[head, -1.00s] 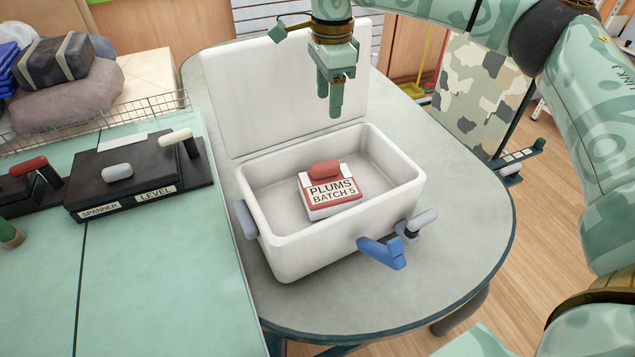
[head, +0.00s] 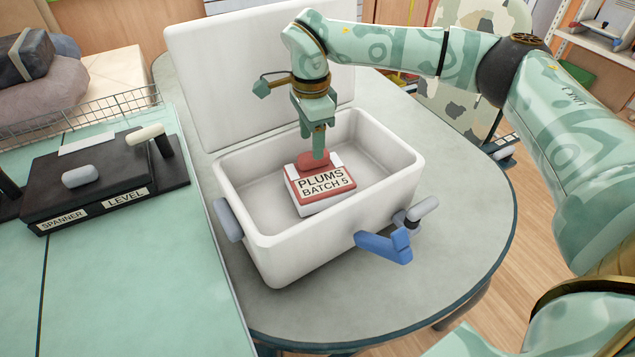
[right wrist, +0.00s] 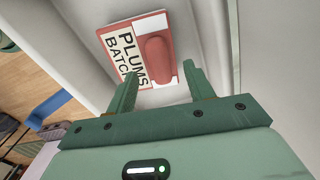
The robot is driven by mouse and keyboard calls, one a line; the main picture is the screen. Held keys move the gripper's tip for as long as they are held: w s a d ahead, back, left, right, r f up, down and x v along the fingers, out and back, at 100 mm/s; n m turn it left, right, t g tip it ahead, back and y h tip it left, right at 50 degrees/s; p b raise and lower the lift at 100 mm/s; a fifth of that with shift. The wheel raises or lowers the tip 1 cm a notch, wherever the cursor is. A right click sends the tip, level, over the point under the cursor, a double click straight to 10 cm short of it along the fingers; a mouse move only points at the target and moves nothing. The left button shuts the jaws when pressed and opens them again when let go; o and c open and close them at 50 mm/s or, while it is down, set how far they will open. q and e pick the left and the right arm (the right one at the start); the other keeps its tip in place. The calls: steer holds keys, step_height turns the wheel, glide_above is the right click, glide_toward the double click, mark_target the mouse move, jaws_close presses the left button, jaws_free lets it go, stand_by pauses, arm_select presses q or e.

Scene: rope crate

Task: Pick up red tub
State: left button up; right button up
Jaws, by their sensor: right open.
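The red tub (head: 321,191) has a label reading "PLUMS BATCH 5" and a rounded red handle (head: 311,161) on top. It sits inside the white crate (head: 262,247), whose lid stands open at the back. My right gripper (head: 317,150) points down into the crate, just over and behind the handle. In the right wrist view the red tub (right wrist: 120,50) lies beyond my right gripper (right wrist: 161,82). Its fingers are apart, with the handle showing ahead between them and nothing held. My left gripper is not in view.
A blue lever (head: 385,246) and a grey handle (head: 422,208) stick out at the crate's front right. A black holder (head: 95,185) marked "SPANNER" and "LEVEL" lies on the green bench at left. The round table is clear right of the crate.

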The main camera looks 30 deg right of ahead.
steer(key=f+b, duration=0.1)
steer(key=f, duration=0.4)
steer(key=shift+d+b, duration=0.2)
steer(key=shift+b, duration=0.2)
steer(key=shift+r, duration=0.1)
steer(key=shift+s, duration=0.1)
steer(key=shift+c, duration=0.3)
steer(key=shift+r, duration=0.1)
jaws_close()
step_height(320, 180, up, 10)
steer(key=p, duration=0.3)
steer(key=shift+p, duration=0.35)
